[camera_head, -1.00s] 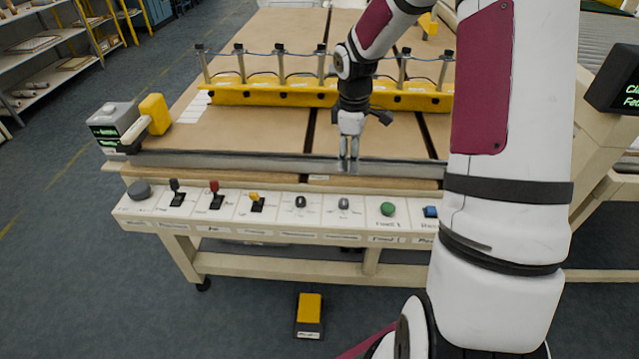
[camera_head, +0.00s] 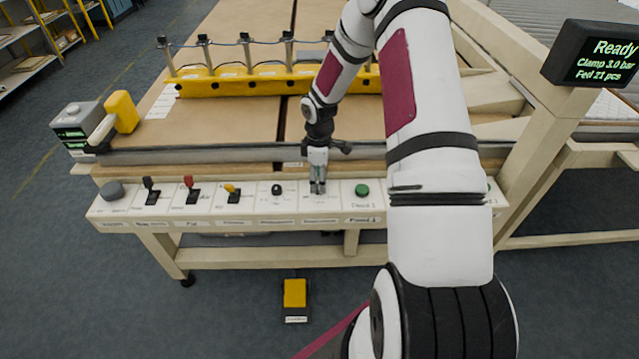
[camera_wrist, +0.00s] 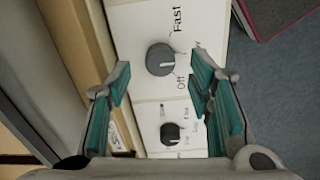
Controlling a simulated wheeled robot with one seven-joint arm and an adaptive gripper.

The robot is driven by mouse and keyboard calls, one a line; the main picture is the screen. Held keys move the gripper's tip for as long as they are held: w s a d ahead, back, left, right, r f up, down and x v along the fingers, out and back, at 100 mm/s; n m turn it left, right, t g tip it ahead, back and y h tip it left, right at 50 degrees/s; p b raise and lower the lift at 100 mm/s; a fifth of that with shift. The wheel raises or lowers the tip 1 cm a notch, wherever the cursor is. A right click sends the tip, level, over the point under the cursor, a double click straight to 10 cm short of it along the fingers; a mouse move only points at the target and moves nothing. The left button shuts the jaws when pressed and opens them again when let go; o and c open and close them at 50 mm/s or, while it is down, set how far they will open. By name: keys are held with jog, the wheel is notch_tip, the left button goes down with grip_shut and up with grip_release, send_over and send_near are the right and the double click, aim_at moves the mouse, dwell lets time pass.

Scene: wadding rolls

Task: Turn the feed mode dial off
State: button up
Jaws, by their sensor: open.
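The grey round dial (camera_wrist: 160,59) sits on the white panel in the wrist view, with "Fast" and "Off" printed beside it. A faint light mark shows at its right edge, between those two words; its exact setting is hard to tell. My gripper (camera_wrist: 163,82) is open, its two teal-padded fingers on either side of the dial and apart from it. In the head view my gripper (camera_head: 318,189) points down over the panel and hides this dial.
A dark knob (camera_wrist: 170,133) is close by; it also shows in the head view (camera_head: 277,190). A green button (camera_head: 362,190) is to the right of my gripper. Several levers line the panel's left. The display (camera_head: 606,57) reads "Ready". A yellow pedal (camera_head: 295,294) is on the floor.

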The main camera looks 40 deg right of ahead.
jog(key=shift+f, duration=1.3)
jog(key=shift+c, duration=0.4)
grip_shut()
jog(key=shift+m, duration=0.3)
jog(key=m+b, duration=0.1)
jog(key=m, duration=0.4)
jog(key=shift+m, duration=0.3)
jog(key=m+b, duration=0.1)
jog(key=m, duration=0.4)
jog(key=shift+m, duration=0.3)
jog(key=shift+m+b, duration=0.3)
